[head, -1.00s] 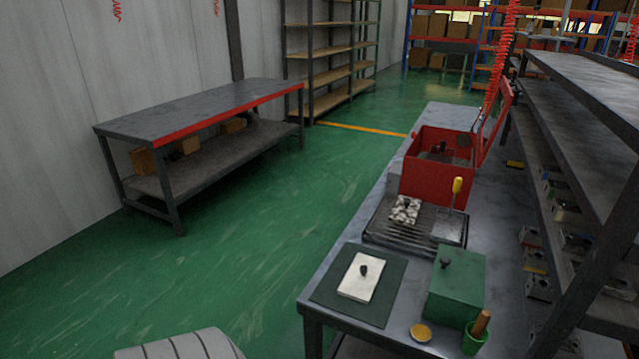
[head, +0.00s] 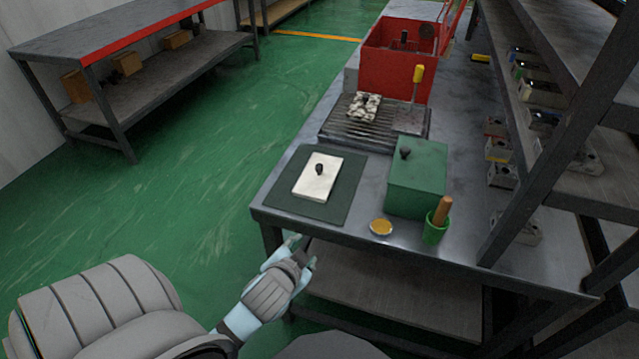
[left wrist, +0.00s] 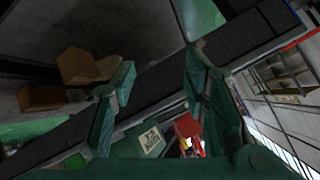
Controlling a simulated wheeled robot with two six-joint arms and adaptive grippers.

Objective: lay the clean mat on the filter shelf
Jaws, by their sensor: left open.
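A clean white mat (head: 317,177) with a black knob lies flat on a dark green sheet (head: 343,195) at the near left of the workbench. A grey-and-white blotched mat (head: 364,107) with a dark knob lies on a slatted rack (head: 345,128) behind it. An open red box (head: 392,62) stands beyond the rack; its inside is mostly hidden, and I cannot make out a filter shelf. My left gripper (head: 304,254) is low beside the bench's front edge, below and apart from the white mat. Its fingers are open and empty in the left wrist view (left wrist: 158,95).
A green box (head: 417,180) with a black knob, a green cup (head: 435,228) with a wooden handle and a small yellow dish (head: 381,227) stand right of the white mat. Tall shelving (head: 560,110) bounds the right side. Open floor lies left.

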